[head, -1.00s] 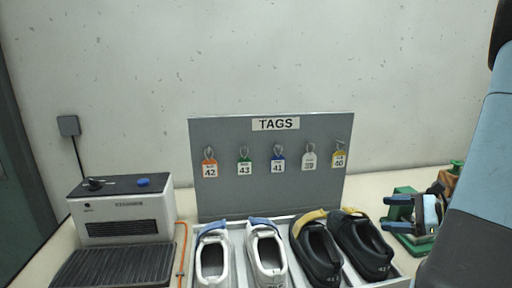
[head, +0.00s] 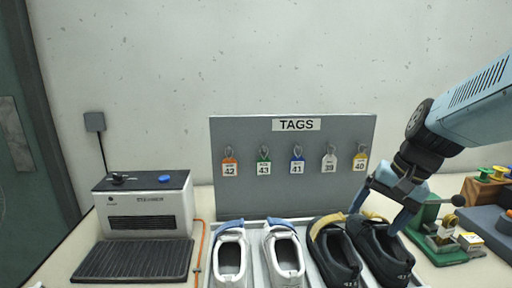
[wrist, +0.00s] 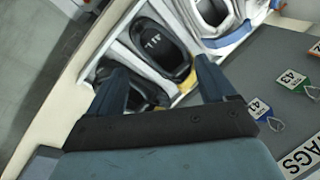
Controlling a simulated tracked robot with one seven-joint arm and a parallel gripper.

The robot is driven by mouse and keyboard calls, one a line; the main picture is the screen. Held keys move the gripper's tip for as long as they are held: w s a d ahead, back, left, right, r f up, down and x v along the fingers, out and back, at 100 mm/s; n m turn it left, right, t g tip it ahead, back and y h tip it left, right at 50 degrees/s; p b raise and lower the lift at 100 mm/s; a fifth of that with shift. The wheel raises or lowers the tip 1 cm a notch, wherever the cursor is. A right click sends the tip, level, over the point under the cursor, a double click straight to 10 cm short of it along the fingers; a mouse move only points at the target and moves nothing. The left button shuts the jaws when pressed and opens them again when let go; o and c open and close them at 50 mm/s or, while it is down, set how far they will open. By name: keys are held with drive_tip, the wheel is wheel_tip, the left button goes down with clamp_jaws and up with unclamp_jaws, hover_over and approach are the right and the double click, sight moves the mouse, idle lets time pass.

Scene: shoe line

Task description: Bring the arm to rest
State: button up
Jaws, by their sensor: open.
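My gripper (head: 382,212) is open and empty in the head view, above the right black shoe and in front of the right end of the tag board. Its two blue fingers point down and hide part of that shoe's heel. In the wrist view my gripper (wrist: 165,95) shows its fingers spread, with a black shoe (wrist: 160,45) beyond them. I cannot tell whether a finger touches the right black shoe (head: 383,255). My arm (head: 475,110) reaches in from the right edge of the head view.
The tag board (head: 240,190) carries several numbered tags. Two white shoes (head: 284,262) and two black shoes stand in a tray. A grey device (head: 145,212) with a black ribbed mat (head: 135,260) is at left. A green fixture (head: 440,235) and spools (head: 490,175) stand at right.

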drive_tip(key=s+a+r+n+t+h, duration=0.1)
drive_tip(key=s+r+n+t+h, duration=0.2)
drive_tip(key=r+n, duration=0.2)
drive_tip(key=shift+s+a+r+n+t, duration=0.2)
drive_tip(key=shift+a+r+n+t, duration=0.15)
drive_tip(key=shift+r, duration=0.2)
